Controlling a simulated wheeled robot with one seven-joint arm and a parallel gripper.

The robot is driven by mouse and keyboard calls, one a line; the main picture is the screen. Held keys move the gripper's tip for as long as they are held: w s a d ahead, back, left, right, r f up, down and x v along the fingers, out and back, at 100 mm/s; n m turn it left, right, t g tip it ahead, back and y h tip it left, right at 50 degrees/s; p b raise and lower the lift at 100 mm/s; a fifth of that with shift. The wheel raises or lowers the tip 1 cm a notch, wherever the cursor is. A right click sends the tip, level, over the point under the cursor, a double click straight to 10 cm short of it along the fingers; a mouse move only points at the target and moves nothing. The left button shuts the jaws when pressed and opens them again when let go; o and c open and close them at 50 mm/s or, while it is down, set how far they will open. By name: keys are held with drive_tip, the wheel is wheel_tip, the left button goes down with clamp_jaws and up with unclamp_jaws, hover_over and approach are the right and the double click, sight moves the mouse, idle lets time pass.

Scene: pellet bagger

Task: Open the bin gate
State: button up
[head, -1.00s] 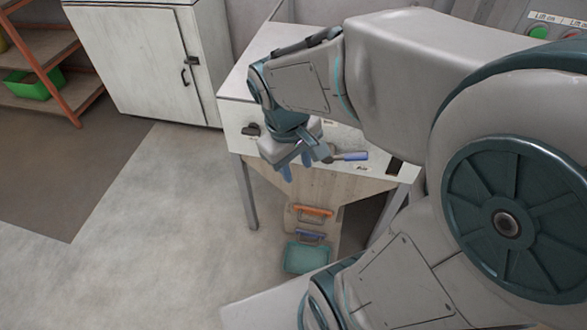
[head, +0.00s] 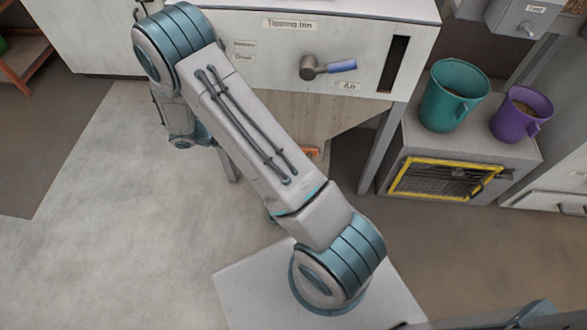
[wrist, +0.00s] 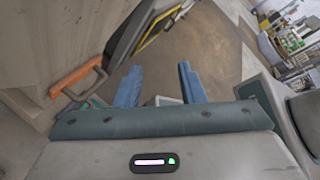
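An orange handle (head: 312,151) shows under the wooden chute of the tipping bin (head: 270,60), mostly hidden behind my arm in the head view. In the wrist view the orange handle (wrist: 78,75) sticks out from a pale panel, left of my fingers. My gripper (wrist: 158,72) is open, its two blue fingers apart with nothing between them. It is beside the handle and not around it. In the head view my gripper is hidden behind my arm. I cannot tell how far the gate behind the handle is open.
A lever with a blue grip (head: 340,66) is on the bin front. A teal jug (head: 446,104) and a purple jug (head: 512,121) stand on a cabinet with a yellow-framed door (head: 440,182) at right. Open floor (head: 90,220) lies at left.

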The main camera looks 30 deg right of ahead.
wheel_tip(320, 180, down, 27)
drive_tip(key=w+a+n+t+h+b, duration=0.1)
drive_tip(key=a+n+t+h+b, duration=0.1)
drive_tip(key=n+t+h+b, duration=0.9)
drive_tip(key=d+n+g+y, duration=0.1)
drive_tip(key=d, duration=0.3)
drive_tip(key=w+d+r+n+g+y, duration=0.1)
drive_tip(key=d+y, duration=0.1)
drive_tip(key=d, duration=0.2)
drive_tip(key=w+d+r+n+g+y, duration=0.1)
drive_tip(key=d+y, duration=0.1)
drive_tip(key=d, duration=0.3)
drive_tip(key=shift+w+d, duration=0.1)
drive_tip(key=shift+w, duration=0.1)
clamp_jaws()
